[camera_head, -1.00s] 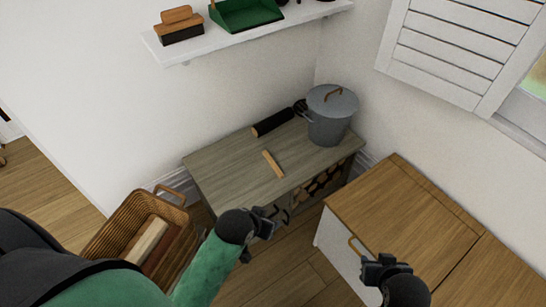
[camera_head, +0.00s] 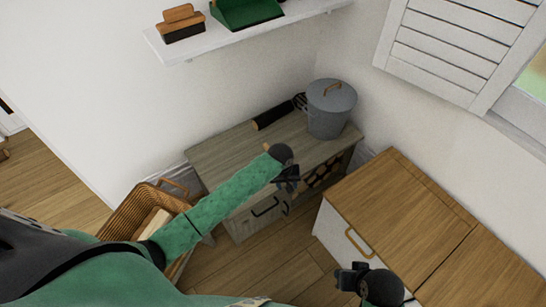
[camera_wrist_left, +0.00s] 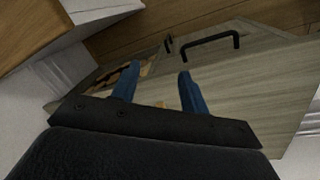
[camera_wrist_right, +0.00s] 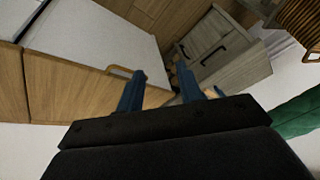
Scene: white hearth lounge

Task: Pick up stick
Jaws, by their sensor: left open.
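The stick is a short pale wooden piece on top of the grey-wood cabinet (camera_head: 222,155). In the head view my left arm hides nearly all of it; only a small tip of the stick (camera_head: 267,147) seems to show beside my wrist. My left gripper (camera_head: 288,190) is over the cabinet's front edge, open and empty.
A grey lidded bucket (camera_head: 330,112) and a black-handled tool (camera_head: 273,117) are at the cabinet's back. A wicker basket (camera_head: 130,205) with wood stands left, beneath my left arm. The wooden-topped cabinet (camera_head: 400,205) is at right. A shelf (camera_head: 240,36) hangs above.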

